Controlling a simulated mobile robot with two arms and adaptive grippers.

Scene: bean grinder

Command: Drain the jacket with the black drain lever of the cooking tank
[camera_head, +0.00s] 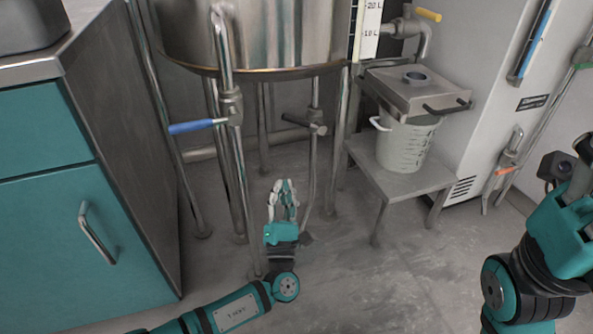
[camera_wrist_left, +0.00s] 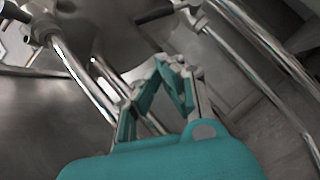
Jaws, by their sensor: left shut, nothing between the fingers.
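The steel cooking tank (camera_head: 255,35) stands on legs at the top of the head view. Under it, a thin vertical pipe carries a valve (camera_head: 318,126) with a dark lever (camera_head: 294,119) pointing left. My left gripper (camera_head: 284,184) is below and slightly left of this lever, apart from it, fingers pointing up. Its fingers are shut and empty; in the left wrist view the fingertips (camera_wrist_left: 170,64) come together. A dark bar (camera_wrist_left: 155,13) shows above them there; I cannot tell if it is the lever. My right arm is at the right edge, its gripper fingers not clearly visible.
A blue lever (camera_head: 196,126) sticks out left from a thicker pipe. A yellow-handled valve (camera_head: 428,15) is at the tank's right. A white bucket (camera_head: 405,143) stands on a low steel stand (camera_head: 400,182). A teal cabinet (camera_head: 75,200) is on the left. Floor at centre right is clear.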

